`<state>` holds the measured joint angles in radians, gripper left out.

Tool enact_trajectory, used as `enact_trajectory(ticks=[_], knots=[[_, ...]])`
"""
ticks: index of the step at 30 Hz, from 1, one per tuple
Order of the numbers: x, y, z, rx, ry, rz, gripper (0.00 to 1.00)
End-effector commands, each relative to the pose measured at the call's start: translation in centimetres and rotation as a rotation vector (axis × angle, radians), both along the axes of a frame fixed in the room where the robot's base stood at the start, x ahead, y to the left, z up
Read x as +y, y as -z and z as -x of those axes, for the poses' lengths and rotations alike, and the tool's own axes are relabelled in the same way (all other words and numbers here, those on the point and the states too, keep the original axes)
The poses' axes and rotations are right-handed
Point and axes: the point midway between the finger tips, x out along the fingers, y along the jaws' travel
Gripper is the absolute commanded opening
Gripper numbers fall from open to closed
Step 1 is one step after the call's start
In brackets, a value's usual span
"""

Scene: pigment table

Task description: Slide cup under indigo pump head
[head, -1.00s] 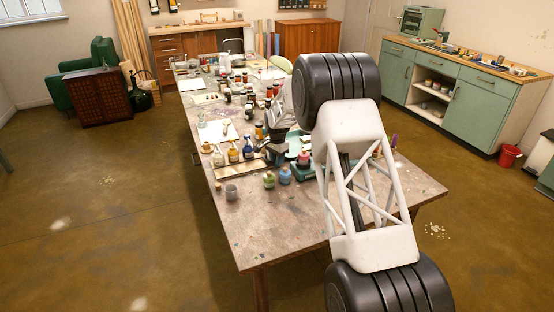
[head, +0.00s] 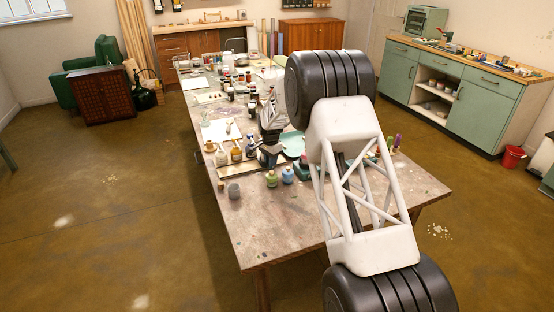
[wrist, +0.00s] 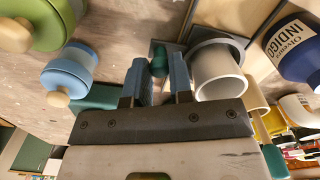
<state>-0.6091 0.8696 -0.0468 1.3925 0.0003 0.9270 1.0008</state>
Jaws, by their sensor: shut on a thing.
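In the wrist view my gripper (wrist: 159,80), with blue finger pads, is shut on a small dark green knob (wrist: 158,60). The knob stands over a grey plate (wrist: 187,49). A grey cup with a white inside (wrist: 221,72) stands just right of the fingers, apparently on that plate. The indigo bottle (wrist: 300,48), dark blue with a white label, is at the upper right, apart from the cup; its pump head is out of the wrist view.
A green bottle (wrist: 42,22) and a light blue bottle (wrist: 72,68) stand left of the fingers. The table's near part (head: 280,230) is clear.

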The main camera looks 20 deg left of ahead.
Motion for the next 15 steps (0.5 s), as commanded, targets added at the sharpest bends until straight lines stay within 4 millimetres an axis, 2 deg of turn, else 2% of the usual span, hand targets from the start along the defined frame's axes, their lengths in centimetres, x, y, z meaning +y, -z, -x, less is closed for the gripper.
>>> enact_trajectory(ticks=[8,9,10,11,15], knots=[[0.12,-0.14,0.08,-0.001,0.001,-0.001,0.0],[0.12,-0.14,0.08,-0.001,0.001,-0.001,0.22],[0.12,-0.14,0.08,-0.001,0.001,-0.001,0.27],[0.12,-0.14,0.08,-0.001,0.001,-0.001,0.31],[0.1,-0.09,0.09,-0.001,0.001,-0.001,0.31]])
